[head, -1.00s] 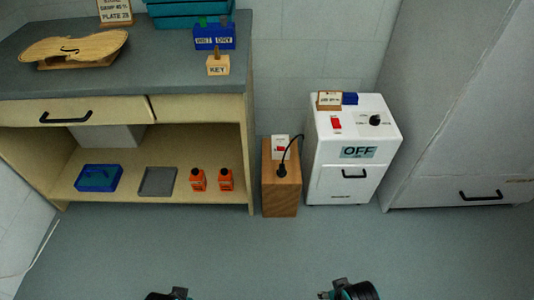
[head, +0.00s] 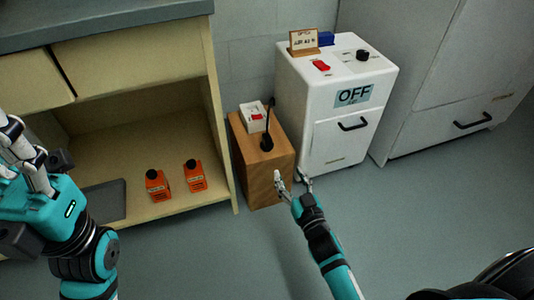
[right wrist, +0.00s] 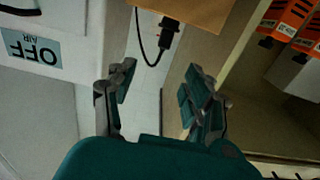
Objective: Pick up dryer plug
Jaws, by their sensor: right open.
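The black dryer plug (head: 267,143) stands on top of a wooden block (head: 265,178), with a black cord rising from it. In the right wrist view the plug (right wrist: 169,29) and its looping cord show near the top, beyond the fingers. My right gripper (head: 291,182) is open and empty, in front of the block and lower in the picture than the plug, apart from it. Its two spread fingers also show in the right wrist view (right wrist: 157,85). My left gripper (head: 27,150) is at the left edge, partly cut off; its opening is unclear.
The white dryer cabinet (head: 325,112) with an OFF label stands right of the block. A white switch box (head: 253,117) sits behind the plug. Orange bottles (head: 194,176) and a grey tray (head: 105,200) are on the bench's lower shelf. The floor in front is clear.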

